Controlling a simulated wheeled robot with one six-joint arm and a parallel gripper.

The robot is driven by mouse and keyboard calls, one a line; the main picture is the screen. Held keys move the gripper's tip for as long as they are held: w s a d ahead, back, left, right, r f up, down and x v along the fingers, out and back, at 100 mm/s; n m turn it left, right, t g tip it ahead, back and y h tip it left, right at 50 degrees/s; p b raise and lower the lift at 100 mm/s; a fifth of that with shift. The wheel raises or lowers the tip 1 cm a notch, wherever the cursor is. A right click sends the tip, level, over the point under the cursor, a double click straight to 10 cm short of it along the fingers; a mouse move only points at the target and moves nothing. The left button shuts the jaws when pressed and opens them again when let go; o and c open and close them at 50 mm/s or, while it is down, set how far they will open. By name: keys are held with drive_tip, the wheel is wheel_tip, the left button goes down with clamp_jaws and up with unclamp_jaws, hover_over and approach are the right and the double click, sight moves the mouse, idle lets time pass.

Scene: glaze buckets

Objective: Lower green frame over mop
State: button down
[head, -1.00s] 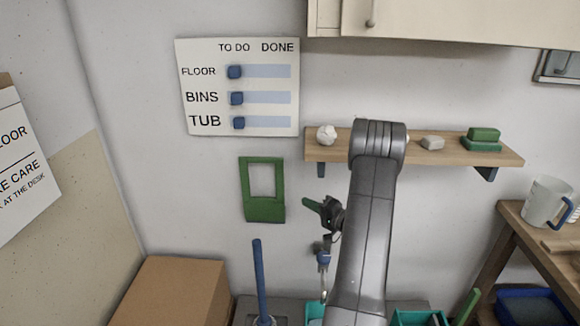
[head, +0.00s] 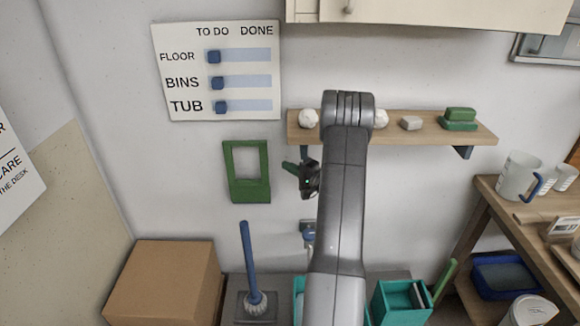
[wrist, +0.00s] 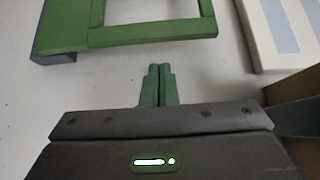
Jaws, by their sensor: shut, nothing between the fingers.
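The green frame (head: 250,190) hangs flat on the wall, with a window opening above a wider solid bottom part. It also shows at the top of the wrist view (wrist: 150,38). The mop (head: 247,252) stands upright below it, with a blue handle and a white head on a grey base.
A TO DO/DONE board (head: 217,70) is on the wall above. A shelf (head: 400,128) with small objects is to the right, partly hidden by my arm. A cardboard box (head: 165,280) stands left of the mop; teal bins (head: 400,302) stand right of it.

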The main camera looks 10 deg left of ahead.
drive_tip(key=p+x, duration=0.1)
drive_tip(key=x, duration=0.6)
drive_tip(key=shift+p, duration=0.3)
drive_tip(key=shift+f, duration=0.1)
